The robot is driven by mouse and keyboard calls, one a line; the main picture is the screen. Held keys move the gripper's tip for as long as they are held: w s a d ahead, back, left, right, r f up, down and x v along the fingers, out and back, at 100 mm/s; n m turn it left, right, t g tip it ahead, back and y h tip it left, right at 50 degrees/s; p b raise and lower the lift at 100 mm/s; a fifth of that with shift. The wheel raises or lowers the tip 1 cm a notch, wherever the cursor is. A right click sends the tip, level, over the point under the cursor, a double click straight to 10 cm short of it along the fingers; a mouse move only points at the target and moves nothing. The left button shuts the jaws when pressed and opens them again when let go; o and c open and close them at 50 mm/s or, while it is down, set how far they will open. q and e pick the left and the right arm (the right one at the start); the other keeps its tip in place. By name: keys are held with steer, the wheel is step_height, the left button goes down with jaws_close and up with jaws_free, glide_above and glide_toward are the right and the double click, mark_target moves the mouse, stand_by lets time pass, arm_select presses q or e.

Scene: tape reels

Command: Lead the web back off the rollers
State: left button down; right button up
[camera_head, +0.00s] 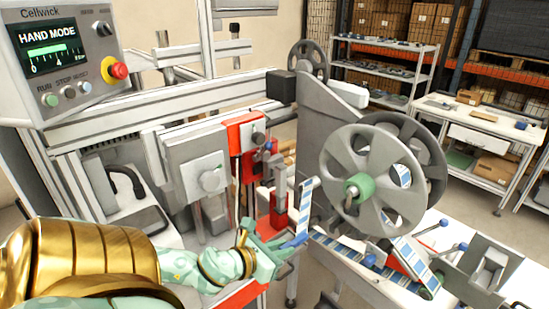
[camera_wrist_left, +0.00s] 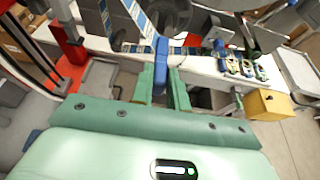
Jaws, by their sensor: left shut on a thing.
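The printed blue-and-white web (camera_head: 304,208) hangs as a strip left of the large grey reel (camera_head: 372,180) with its green hub. Its blue end piece (camera_head: 299,239) is at my left gripper (camera_head: 285,245). In the left wrist view, the blue end piece (camera_wrist_left: 161,66) stands between the two green fingers of my left gripper (camera_wrist_left: 161,82), which is shut on it. The web (camera_wrist_left: 140,18) slants up and left from there. Another web length (camera_head: 340,246) runs low across the bench towards the blue-knobbed rollers (camera_head: 370,261). My right gripper is not in view.
A red and grey machine unit (camera_head: 245,150) stands just behind my left gripper. The control panel (camera_head: 55,60) reads HAND MODE at the upper left. In the left wrist view, a yellow box (camera_wrist_left: 268,104) sits at the right. Shelving (camera_head: 385,60) stands well behind.

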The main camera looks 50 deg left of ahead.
arm_select(q)
steer(key=w+f+b, duration=0.1)
steer(key=w+b, duration=0.2)
steer(key=w, duration=1.3)
steer(key=shift+w+f, duration=0.2)
steer(key=shift+f, duration=0.1)
stand_by(0.5)
